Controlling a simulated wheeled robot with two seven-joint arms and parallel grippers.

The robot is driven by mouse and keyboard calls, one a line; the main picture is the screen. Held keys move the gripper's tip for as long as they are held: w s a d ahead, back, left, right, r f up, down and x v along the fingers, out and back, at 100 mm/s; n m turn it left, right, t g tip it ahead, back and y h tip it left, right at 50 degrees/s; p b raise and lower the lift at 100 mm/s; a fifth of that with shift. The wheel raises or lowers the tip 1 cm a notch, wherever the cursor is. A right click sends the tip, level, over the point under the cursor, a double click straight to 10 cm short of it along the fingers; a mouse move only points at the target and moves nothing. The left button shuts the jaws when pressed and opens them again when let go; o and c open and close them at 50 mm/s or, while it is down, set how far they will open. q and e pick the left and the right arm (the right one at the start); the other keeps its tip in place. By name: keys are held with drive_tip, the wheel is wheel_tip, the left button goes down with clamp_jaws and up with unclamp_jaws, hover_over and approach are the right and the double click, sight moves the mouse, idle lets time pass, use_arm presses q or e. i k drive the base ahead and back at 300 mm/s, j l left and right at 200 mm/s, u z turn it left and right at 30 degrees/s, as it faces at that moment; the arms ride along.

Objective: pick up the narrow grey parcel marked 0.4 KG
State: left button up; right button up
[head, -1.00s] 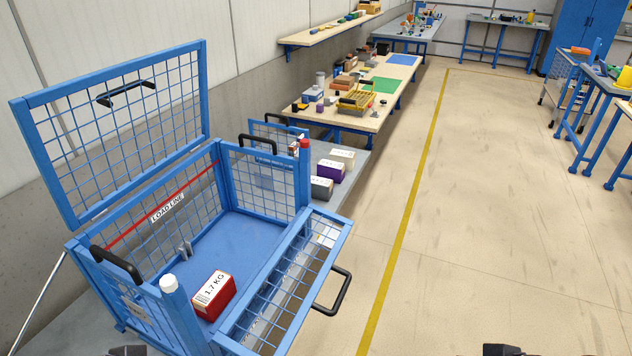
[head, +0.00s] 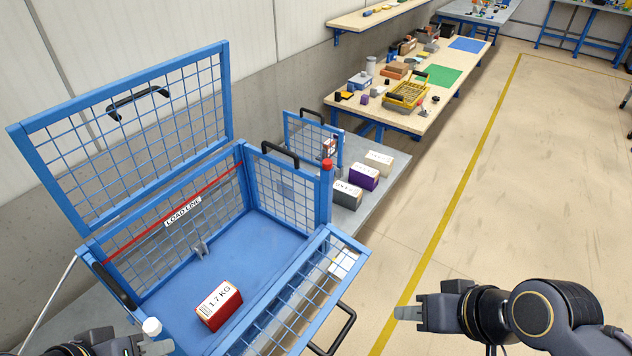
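A dark grey parcel (head: 347,195) with a white top label stands on the grey bench past the blue mesh cage. Its label is too small to read, and the cage's corner post partly hides it. A purple parcel (head: 364,178) and a cream parcel (head: 379,161) stand behind it in a row. My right gripper (head: 408,312) is at the lower right, above the floor, pointing left, well apart from the parcels and holding nothing visible. My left gripper (head: 152,347) shows only partly at the bottom left edge, by the cage's near corner. Neither finger gap can be made out.
The cage (head: 238,152) has its lid raised and its front panel folded outward, with a black handle (head: 335,330) sticking out. A red parcel (head: 218,305) marked 1.7 KG lies inside. A wooden workbench (head: 375,112) with goods stands behind. The floor at right is clear.

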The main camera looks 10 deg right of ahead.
sight(348, 196)
drive_tip(key=i+l+u, duration=0.75)
drive_tip(key=l, duration=0.15)
drive_tip(key=i+l+u, duration=0.2)
drive_tip(key=l, duration=0.15)
drive_tip(key=l+u, duration=0.25)
drive_tip(key=l, duration=0.15)
drive_tip(key=l+u, duration=0.2)
drive_tip(key=l, duration=0.25)
drive_tip(key=l+u, duration=0.2)
drive_tip(key=l, duration=0.2)
drive_tip(key=l+u, duration=0.2)
drive_tip(key=l, duration=0.25)
drive_tip(key=k+l+u, duration=0.1)
drive_tip(key=l+u, duration=0.15)
drive_tip(key=l, duration=0.15)
drive_tip(key=k+l+u, duration=0.2)
drive_tip(key=l, duration=0.2)
drive_tip(key=l+u, duration=0.2)
drive_tip(key=l, duration=0.25)
drive_tip(key=k+l+u, duration=0.2)
drive_tip(key=l, duration=0.15)
